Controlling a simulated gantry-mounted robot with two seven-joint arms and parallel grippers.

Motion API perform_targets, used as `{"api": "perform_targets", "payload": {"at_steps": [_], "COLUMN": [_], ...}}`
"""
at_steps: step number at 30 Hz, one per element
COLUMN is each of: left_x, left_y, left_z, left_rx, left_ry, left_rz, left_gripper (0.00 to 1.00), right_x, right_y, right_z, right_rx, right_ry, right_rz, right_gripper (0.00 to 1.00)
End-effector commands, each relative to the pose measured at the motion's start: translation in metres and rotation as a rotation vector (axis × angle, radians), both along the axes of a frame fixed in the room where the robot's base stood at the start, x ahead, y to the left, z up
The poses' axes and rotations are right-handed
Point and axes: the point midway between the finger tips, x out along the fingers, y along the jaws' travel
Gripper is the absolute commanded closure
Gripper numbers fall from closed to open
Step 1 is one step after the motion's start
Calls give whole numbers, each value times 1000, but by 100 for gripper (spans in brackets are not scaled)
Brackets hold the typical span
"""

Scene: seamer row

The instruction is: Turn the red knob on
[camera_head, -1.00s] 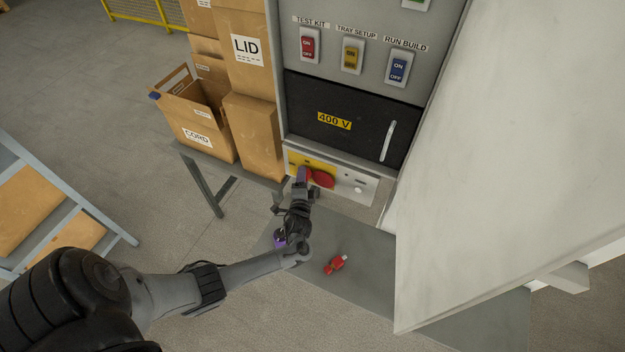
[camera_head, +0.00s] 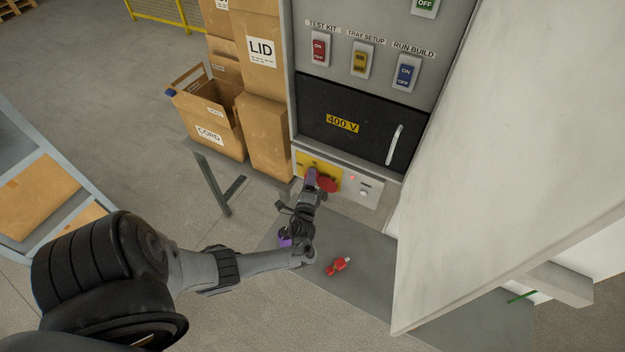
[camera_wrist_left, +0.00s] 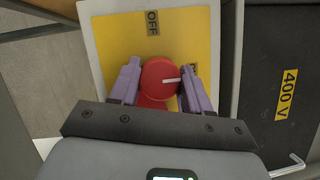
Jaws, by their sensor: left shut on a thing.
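The red knob (camera_head: 328,185) sits on a yellow plate (camera_head: 309,161) low on the grey cabinet. My left gripper (camera_head: 311,177) reaches it from the front and partly covers it. In the left wrist view the purple fingers are shut on either side of the round red knob (camera_wrist_left: 157,72). Its white pointer line points right, towards the right finger. An OFF label (camera_wrist_left: 152,22) is on the yellow plate above the knob. My right gripper is not in view.
A small red light (camera_head: 352,178) shows beside the yellow plate. Above is a black 400 V door (camera_head: 350,105) with a handle. Cardboard boxes (camera_head: 268,135) stand left, a large pale panel (camera_head: 500,150) right. A red object (camera_head: 337,267) lies on the grey floor mat (camera_head: 375,260).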

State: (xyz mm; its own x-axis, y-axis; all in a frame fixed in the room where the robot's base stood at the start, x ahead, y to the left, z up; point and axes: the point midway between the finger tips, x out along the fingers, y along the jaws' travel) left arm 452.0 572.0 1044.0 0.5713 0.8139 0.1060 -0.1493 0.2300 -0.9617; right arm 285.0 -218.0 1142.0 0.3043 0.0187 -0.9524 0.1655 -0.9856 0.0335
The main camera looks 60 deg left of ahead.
Motion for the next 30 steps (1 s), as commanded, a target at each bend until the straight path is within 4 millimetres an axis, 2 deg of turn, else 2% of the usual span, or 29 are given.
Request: {"api": "perform_targets", "payload": {"at_steps": [5, 6, 11, 22, 30], "left_x": [1, 1, 1, -2, -22], "left_y": [-1, -1, -1, -4, -32], "left_z": [-2, -2, -2, -2, -6], "left_rx": [-3, -4, -3, -2, -4], "left_ry": [4, 5, 4, 2, 2], "left_rz": [-6, -6, -5, -2, -3], "left_gripper": [100, 51, 27, 27, 27], "right_x": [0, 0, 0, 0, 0], "right_y": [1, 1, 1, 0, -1], "right_z": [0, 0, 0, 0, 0], "right_rx": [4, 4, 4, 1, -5], "right_ry": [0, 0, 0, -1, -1], "right_rz": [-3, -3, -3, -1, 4], "right_gripper": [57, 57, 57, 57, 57]}}
